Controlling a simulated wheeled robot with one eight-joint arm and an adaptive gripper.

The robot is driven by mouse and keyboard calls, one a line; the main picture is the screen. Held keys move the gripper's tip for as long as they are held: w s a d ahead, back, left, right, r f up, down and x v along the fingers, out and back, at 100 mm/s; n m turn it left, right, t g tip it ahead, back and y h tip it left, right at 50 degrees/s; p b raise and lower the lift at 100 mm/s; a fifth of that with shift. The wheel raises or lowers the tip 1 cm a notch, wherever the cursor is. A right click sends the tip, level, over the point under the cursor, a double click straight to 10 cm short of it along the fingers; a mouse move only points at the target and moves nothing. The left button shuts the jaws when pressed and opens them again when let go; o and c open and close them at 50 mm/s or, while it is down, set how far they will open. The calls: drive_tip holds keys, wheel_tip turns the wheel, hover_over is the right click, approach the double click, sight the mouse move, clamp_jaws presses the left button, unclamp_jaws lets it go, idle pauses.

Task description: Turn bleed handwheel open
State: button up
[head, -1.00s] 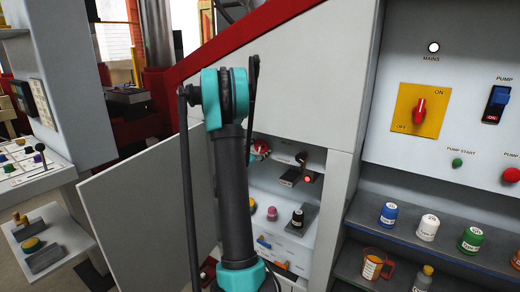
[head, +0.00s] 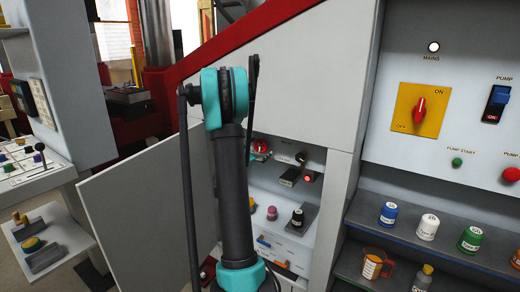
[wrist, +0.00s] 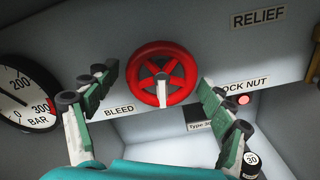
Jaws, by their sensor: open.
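The red bleed handwheel (wrist: 142,65) faces me in the middle of the wrist view, with spokes and a pale bar at its hub. The BLEED label (wrist: 118,109) is just below and left of it. My gripper (wrist: 157,80) is open, its dark, green-sided fingers to the left and right of the wheel. Gaps show between the fingers and the rim, so I see no contact. How far the fingertips are from the wheel in depth is unclear. In the head view the handwheel (head: 261,145) shows small in the open cabinet, partly hidden by my arm.
A pressure gauge (wrist: 22,98) is left of the wheel. The partly covered LOCK NUT label and a red light (wrist: 243,100) are to the right. The cabinet door (head: 140,205) stands open at left.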

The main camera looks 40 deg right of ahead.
drive_tip(key=v, duration=1.2)
idle(0.3)
drive_tip(key=s+a+f+m+g+y, duration=0.1)
drive_tip(key=s+a+f+m+y, duration=0.4)
drive_tip(key=s+a, duration=0.3)
drive_tip(key=s+a+f+m+y, duration=0.4)
drive_tip(key=s+a+m+y, duration=0.2)
drive_tip(key=a, duration=0.7)
drive_tip(key=s+a+f+m+g+y, duration=0.1)
drive_tip(key=s+a+f+m+y, duration=0.4)
drive_tip(key=s+a, duration=0.5)
drive_tip(key=shift+a+f+m+g+y, duration=0.3)
drive_tip(key=shift+a+f+m, duration=0.1)
drive_tip(key=shift+a+m, duration=0.15)
